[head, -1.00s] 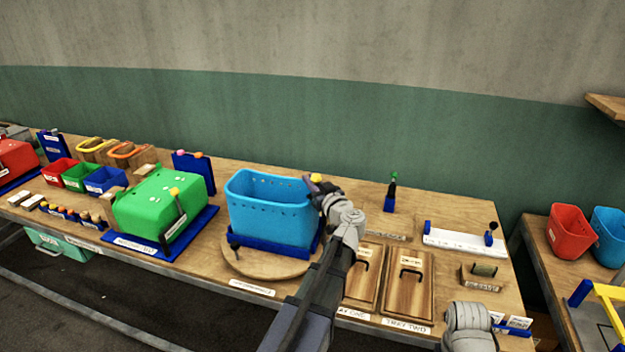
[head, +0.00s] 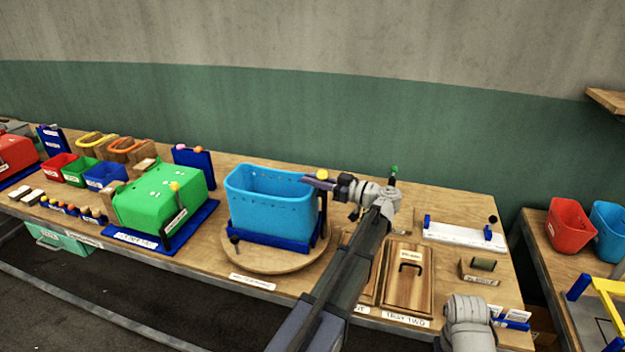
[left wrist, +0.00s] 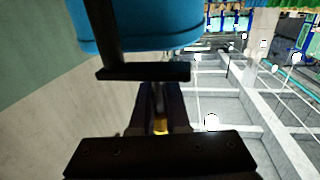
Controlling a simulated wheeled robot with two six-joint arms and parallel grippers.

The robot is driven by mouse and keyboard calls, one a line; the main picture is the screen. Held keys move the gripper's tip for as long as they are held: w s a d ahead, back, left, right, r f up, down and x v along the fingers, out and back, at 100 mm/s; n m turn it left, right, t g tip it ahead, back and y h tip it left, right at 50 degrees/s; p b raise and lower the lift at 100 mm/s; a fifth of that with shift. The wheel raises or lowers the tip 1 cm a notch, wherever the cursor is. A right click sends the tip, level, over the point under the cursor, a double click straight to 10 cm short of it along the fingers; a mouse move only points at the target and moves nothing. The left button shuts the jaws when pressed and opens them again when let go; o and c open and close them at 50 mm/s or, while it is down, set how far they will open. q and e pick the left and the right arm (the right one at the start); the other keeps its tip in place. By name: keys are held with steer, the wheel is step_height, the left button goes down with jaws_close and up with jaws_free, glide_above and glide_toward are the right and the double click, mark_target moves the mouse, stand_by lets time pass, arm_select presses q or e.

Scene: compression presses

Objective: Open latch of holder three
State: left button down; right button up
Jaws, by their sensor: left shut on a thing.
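A light blue bin (head: 268,205) sits in a dark blue holder base (head: 272,241) on a round wooden turntable (head: 262,262). No readable holder number shows on it. A dark latch lever (head: 323,214) stands upright at the bin's right side, topped by a yellow knob (head: 322,174). My left gripper (head: 318,181) reaches in from the right and is shut on the knob. In the left wrist view, a bit of yellow knob (left wrist: 160,126) shows between the jaws, with the blue bin (left wrist: 140,25) above. My right arm shows low at the right, its fingers out of view.
The green box in its labelled holder (head: 160,197) stands left of the turntable. Wooden trays (head: 409,280) lie right of it, partly behind my left arm. A small green-topped lever (head: 393,172) stands just behind my left wrist. A white board (head: 462,235) lies further right.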

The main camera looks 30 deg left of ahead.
arm_select(q)
steer(key=shift+s+r, duration=0.1)
steer(key=shift+r, duration=0.1)
stand_by(0.3)
steer(key=c, duration=0.9)
jaws_free()
steer(key=shift+s, duration=0.15)
steer(key=d, duration=0.7)
steer(key=shift+w+d, duration=0.35)
steer(key=shift+d, duration=0.1)
